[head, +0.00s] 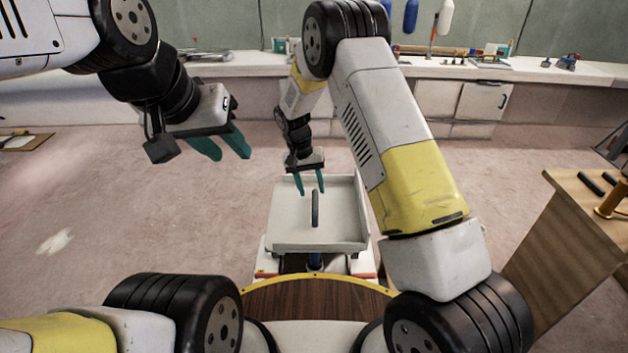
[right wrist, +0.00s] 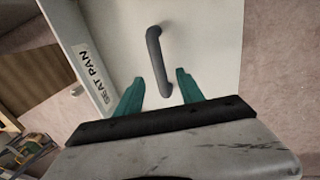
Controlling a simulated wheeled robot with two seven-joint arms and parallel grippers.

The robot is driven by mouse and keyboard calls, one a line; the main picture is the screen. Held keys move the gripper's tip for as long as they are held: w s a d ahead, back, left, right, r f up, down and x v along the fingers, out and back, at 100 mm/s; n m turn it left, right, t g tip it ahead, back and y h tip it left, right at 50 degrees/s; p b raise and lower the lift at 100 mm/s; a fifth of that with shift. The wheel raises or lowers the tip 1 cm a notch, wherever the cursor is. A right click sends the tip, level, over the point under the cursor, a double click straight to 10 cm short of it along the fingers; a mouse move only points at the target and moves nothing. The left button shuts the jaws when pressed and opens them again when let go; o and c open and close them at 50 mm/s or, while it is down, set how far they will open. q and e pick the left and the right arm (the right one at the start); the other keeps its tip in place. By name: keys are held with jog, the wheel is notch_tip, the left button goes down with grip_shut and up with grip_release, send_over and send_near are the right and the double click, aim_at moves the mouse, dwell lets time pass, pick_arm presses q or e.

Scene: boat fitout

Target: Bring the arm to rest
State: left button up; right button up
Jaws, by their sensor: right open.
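My right gripper (head: 309,184) is open and empty, fingers pointing down, above the far part of a pale tray-like seat pan (head: 288,235). A dark grey bar handle (head: 315,208) stands on the pan's floor, just nearer than the fingertips in the head view. The pan's side wall there reads "SEAT PAN" (right wrist: 92,72). My left gripper (head: 228,150) hangs in the air at the left, its two teal fingers apart and nothing seen between them.
A wooden bench (head: 570,235) with tools stands at the right.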

jog(key=shift+a+r, duration=0.15)
jog(key=shift+r, duration=0.5)
jog(key=shift+r, duration=0.1)
